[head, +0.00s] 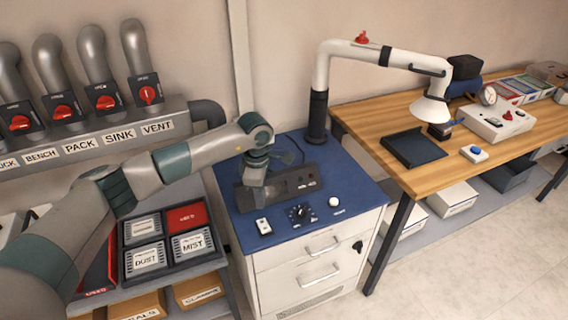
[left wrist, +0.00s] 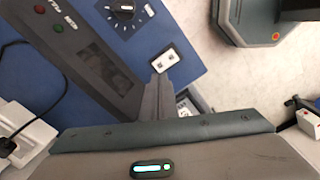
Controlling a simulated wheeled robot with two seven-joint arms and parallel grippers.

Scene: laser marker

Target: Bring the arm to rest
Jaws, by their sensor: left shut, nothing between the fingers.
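My left arm reaches in from the left in the head view. Its gripper (head: 252,178) points down over the left part of the blue-topped cabinet (head: 350,192), in front of the dark panel of the laser marker (head: 305,181). In the left wrist view the gripper's fingers (left wrist: 160,80) are together and hold nothing. The marker's dark panel (left wrist: 68,40) lies beside them, with a red and a green indicator. A white two-button switch plate (left wrist: 168,57) is close to the fingertips. I cannot tell whether the fingers touch anything. My right gripper is not in view.
A black dial (head: 300,213) and a white knob (head: 334,202) sit on the cabinet top. A white fume arm (head: 350,52) rises behind. A wooden bench (head: 385,112) stands right, a rack of labelled bins (head: 165,240) left. Bare floor (head: 480,270) lies front right.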

